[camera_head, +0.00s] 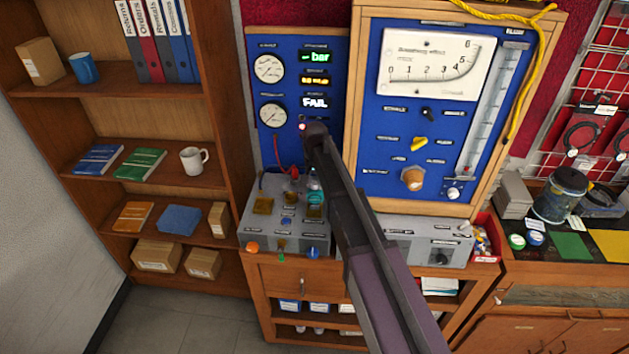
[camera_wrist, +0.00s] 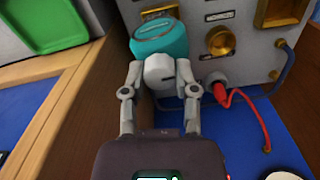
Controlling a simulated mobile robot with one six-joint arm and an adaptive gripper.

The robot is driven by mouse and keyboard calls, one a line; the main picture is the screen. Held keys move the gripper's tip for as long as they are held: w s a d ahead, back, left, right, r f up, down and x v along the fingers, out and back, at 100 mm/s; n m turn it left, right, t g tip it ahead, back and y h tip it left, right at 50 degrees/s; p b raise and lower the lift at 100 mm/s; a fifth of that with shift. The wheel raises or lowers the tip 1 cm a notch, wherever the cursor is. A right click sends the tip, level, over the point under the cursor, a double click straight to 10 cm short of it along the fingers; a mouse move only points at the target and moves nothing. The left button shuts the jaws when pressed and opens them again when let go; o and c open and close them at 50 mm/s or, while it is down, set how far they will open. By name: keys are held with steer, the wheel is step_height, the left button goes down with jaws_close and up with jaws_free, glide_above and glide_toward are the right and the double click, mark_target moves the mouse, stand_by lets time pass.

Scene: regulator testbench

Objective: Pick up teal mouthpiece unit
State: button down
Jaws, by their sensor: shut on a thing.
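The teal mouthpiece unit (camera_wrist: 160,38) has a round teal cap and a pale grey body in the wrist view. My gripper (camera_wrist: 160,76) is shut on the grey body, with one finger on each side. Below the cap, the body shows between the fingers. In the head view, a small teal piece (camera_head: 315,198) shows just left of my arm above the grey bench box. My arm hides much of this area, and my fingertips are hard to make out there.
The grey bench box (camera_wrist: 240,52) with brass ports is close to the right of the unit. A red hose (camera_wrist: 238,92) bends beside my right finger. A wooden edge (camera_wrist: 58,105) runs along the left. Blue gauge panels (camera_head: 295,125) stand behind the bench.

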steer(key=s+d+r+p, duration=0.1)
steer(key=s+d, duration=0.1)
steer(key=s, duration=1.2)
steer(key=shift+s+r, duration=0.15)
steer(key=shift+s, duration=0.15)
steer(key=shift+d, duration=0.1)
